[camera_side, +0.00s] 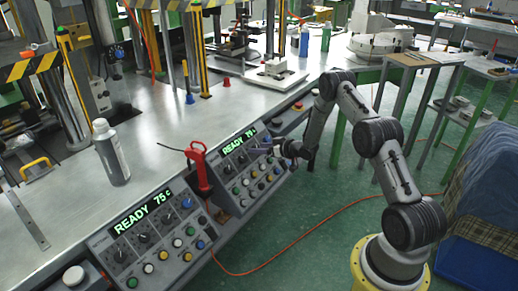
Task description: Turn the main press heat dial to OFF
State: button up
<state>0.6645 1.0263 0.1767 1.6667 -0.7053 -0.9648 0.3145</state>
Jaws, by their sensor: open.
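Two sloped control panels are on the bench front. The near panel (150,262) has a green display reading "READY 75 c", black dials (143,237) and coloured buttons. The far panel (258,180) has a similar display (238,141), dials and buttons. Dial labels are too small to read, so I cannot tell which is the main press heat dial or where it points. My gripper (272,146) is open and empty at the upper right of the far panel, just in front of its face. Whether it touches a dial is too small to tell.
A red-handled tool (199,168) stands upright between the panels. A grey bottle (111,152) stands on the metal bench (140,140) behind the near panel. Presses and posts rise farther back. An orange cable (330,220) crosses the green floor, which is otherwise open before the panels.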

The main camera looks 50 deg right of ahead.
jog(key=shift+w+f, duration=0.15)
jog(key=shift+w, duration=0.25)
grip_shut()
